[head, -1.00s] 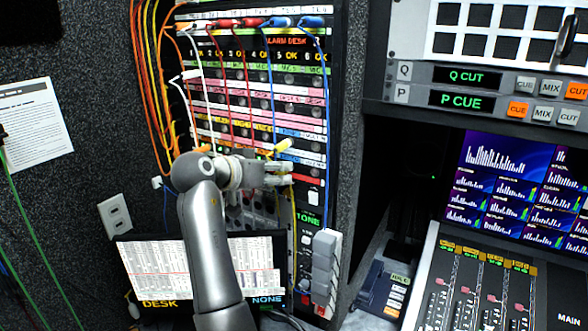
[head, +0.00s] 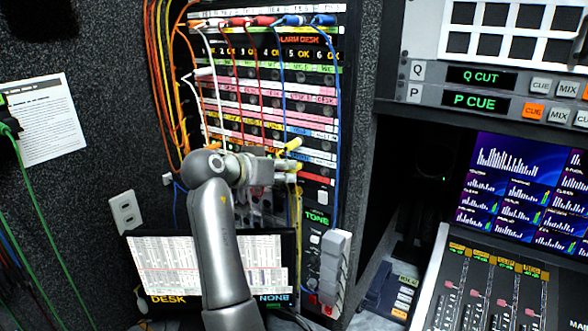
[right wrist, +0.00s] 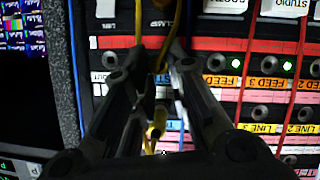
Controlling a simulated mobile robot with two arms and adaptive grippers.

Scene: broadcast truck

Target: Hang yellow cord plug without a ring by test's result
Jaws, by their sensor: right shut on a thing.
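The patch panel (head: 330,150) has several labelled rows of jacks. My right gripper (head: 288,171) is in front of its lower right part, shut on a yellow cord plug (head: 294,164). In the right wrist view the yellow plug (right wrist: 157,122) shows between the fingers (right wrist: 157,118), with yellow cord running up from it. Another yellow piece (head: 293,144) shows just above the gripper in the head view; I cannot tell whether it is seated in a jack. Yellow cord (head: 298,215) hangs below the gripper. No ring is clear on the held plug. My left gripper is out of view.
A screen (head: 262,262) below reads DESK and NONE. Red and blue cords are plugged along the panel's top row. Orange and yellow cords (head: 160,90) hang at its left. A grey block (head: 331,265) sticks out at the lower right. A mixing console (head: 480,285) stands to the right.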

